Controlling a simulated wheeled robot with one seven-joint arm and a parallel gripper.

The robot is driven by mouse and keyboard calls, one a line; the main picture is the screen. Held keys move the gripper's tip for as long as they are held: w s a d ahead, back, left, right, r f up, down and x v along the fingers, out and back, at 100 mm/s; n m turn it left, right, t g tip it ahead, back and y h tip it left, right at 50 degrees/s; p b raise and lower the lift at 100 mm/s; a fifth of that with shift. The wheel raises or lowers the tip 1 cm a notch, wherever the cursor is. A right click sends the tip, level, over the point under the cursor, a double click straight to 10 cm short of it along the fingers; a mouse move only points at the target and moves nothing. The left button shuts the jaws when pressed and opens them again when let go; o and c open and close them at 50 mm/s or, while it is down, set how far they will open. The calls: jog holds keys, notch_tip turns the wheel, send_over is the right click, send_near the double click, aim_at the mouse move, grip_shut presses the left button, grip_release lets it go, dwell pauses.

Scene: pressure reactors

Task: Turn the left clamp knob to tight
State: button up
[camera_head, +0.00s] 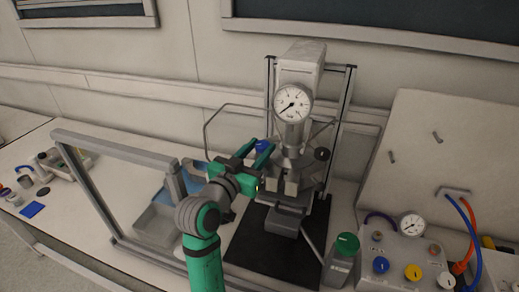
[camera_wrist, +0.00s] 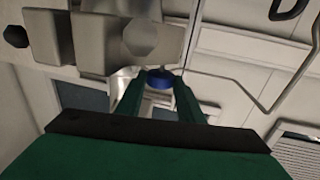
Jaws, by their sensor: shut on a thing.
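The pressure reactor (camera_head: 291,130) stands on a black mat, with a round dial gauge (camera_head: 293,104) near its top. The left clamp knob (camera_head: 261,145) is blue and sits at the left side of the reactor's clamp, partly covered by my gripper in the head view. My gripper (camera_head: 264,152) reaches in from the left, its two green fingers shut on this knob. In the wrist view the blue knob (camera_wrist: 160,79) lies between the fingertips of my gripper (camera_wrist: 160,88). The knob's turn angle cannot be read. A dark knob (camera_head: 322,154) sits on the right side.
A bent metal rod (camera_head: 207,128) loops out left of the reactor, close above my arm. A grey frame (camera_head: 90,190) and a tray (camera_head: 155,222) are at the left. A green-capped bottle (camera_head: 342,262) and a gauge panel (camera_head: 405,262) stand at the right.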

aim_at(260, 148)
jog(key=o, duration=0.8)
jog(key=shift+r, duration=0.1)
jog(key=shift+r, duration=0.35)
notch_tip(260, 148, up, 3)
jog(key=shift+f, duration=0.2)
jog(key=s+r, duration=0.3)
jog(key=s, duration=0.1)
jog(key=s+r, duration=0.3)
jog(key=s, duration=0.2)
jog(key=s+r, duration=0.3)
jog(key=s, duration=0.2)
jog(key=shift+r, duration=0.2)
jog(key=shift+w+d, duration=0.1)
